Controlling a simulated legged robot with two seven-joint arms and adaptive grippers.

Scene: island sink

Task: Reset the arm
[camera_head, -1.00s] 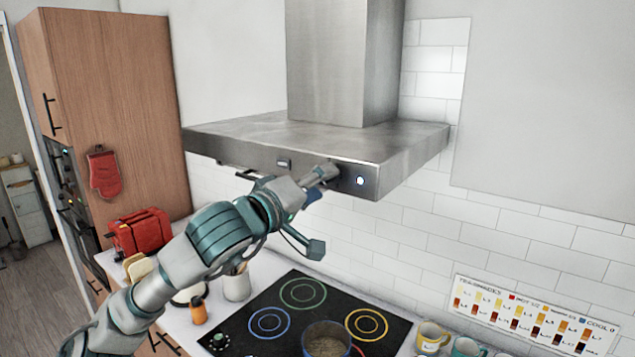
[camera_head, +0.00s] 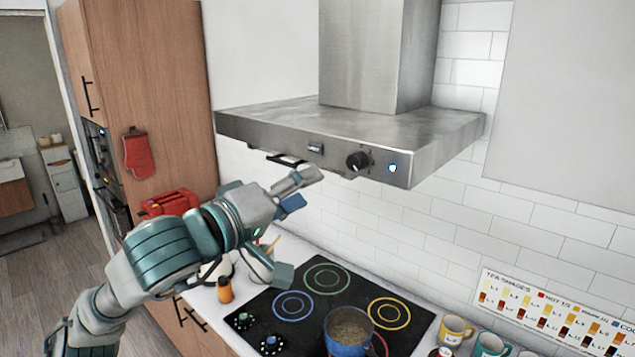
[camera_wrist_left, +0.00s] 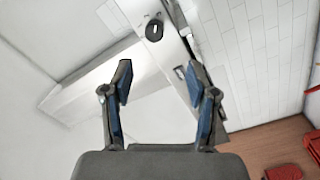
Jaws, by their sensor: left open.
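My left arm comes in from the lower left of the head view. Its gripper (camera_head: 300,224) is open and empty, with its fingers spread, in front of and below the range hood (camera_head: 300,125). A black knob (camera_head: 357,160) on the hood's front panel is in plain view, clear of the fingers. In the left wrist view the open gripper (camera_wrist_left: 158,72) has blue inner pads with nothing between them. The knob (camera_wrist_left: 154,31) shows beyond the fingertips there. My right gripper is not in view.
Below is a black cooktop (camera_head: 262,311) with coloured rings and a blue pot (camera_head: 349,335). An orange bottle (camera_head: 225,290) and a red toaster (camera_head: 172,203) stand to the left. Mugs (camera_head: 455,330) stand at the right. A tall wooden cabinet (camera_head: 165,75) stands left.

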